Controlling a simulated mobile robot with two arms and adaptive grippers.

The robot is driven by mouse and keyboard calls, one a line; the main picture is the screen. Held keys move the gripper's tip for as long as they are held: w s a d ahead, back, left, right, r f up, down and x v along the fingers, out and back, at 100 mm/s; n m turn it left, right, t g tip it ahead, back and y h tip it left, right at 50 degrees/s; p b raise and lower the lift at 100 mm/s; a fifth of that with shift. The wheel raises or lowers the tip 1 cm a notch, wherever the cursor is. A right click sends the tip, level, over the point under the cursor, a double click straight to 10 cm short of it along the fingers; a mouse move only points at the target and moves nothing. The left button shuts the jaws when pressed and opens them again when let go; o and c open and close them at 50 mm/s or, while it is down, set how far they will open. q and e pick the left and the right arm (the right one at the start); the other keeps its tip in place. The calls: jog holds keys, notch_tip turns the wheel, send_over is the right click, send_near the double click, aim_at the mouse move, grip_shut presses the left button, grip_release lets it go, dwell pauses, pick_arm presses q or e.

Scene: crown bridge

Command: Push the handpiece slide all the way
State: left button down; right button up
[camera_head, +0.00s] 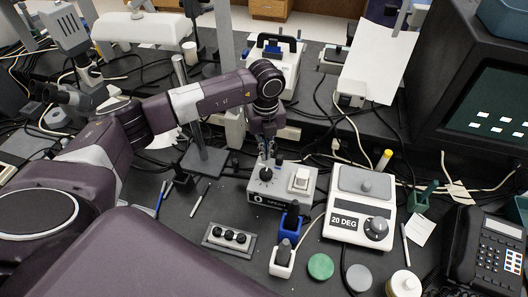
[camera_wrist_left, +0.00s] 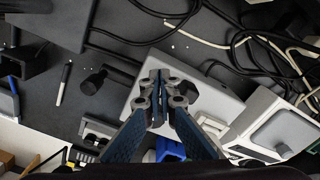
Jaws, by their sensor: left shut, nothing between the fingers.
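My left gripper (camera_head: 267,163) points down over the rear left of the grey control box (camera_head: 257,198), close to its black knob (camera_head: 266,174). In the left wrist view the fingertips (camera_wrist_left: 159,77) are together with nothing between them, over the box top (camera_wrist_left: 198,98). I cannot tell whether they touch the box. A white holder with a dark upright part (camera_head: 284,250) stands in front of the box, beside a blue holder (camera_head: 290,219); which part is the handpiece slide is unclear. The blue holder also shows in the left wrist view (camera_wrist_left: 170,150). My right gripper is out of view.
A white device marked 20 DEG (camera_head: 343,227) stands right of the box. A small panel with black knobs (camera_head: 229,240) lies front left. A green disc (camera_head: 320,266) and a grey disc (camera_head: 359,278) lie in front. Cables run behind the box.

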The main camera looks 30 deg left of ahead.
pick_arm(q)
notch_tip(320, 180, up, 7)
jog(key=p, duration=0.4)
jog(key=shift+p, duration=0.3)
dwell(0.5)
